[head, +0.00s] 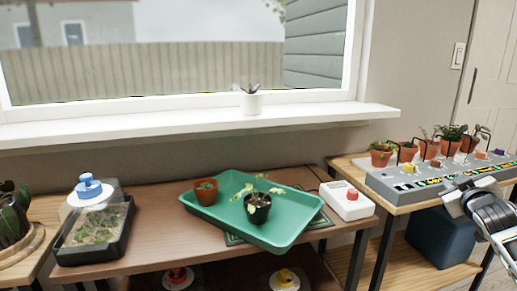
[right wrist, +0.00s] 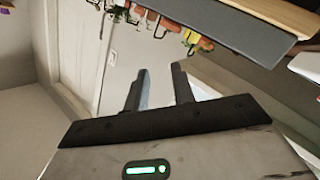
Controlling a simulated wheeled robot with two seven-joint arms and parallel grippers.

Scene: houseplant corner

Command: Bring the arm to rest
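My right gripper (head: 452,192) shows at the right edge of the head view, with my grey and black arm behind it. It is in front of the long grey unit (head: 425,192) on the right-hand table; I cannot tell how large the gap is. In the right wrist view my right gripper (right wrist: 160,72) has its two dark fingers apart, with nothing between them. The grey unit shows upper right in that view (right wrist: 225,25). My left gripper and left arm are not in view.
A green tray (head: 285,236) with two potted plants lies tilted on the brown middle table (head: 150,250). A white box with a red button (head: 347,203) stands beside it. Several small pots (head: 382,155) stand along the grey unit. A blue bin (head: 440,238) sits below.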

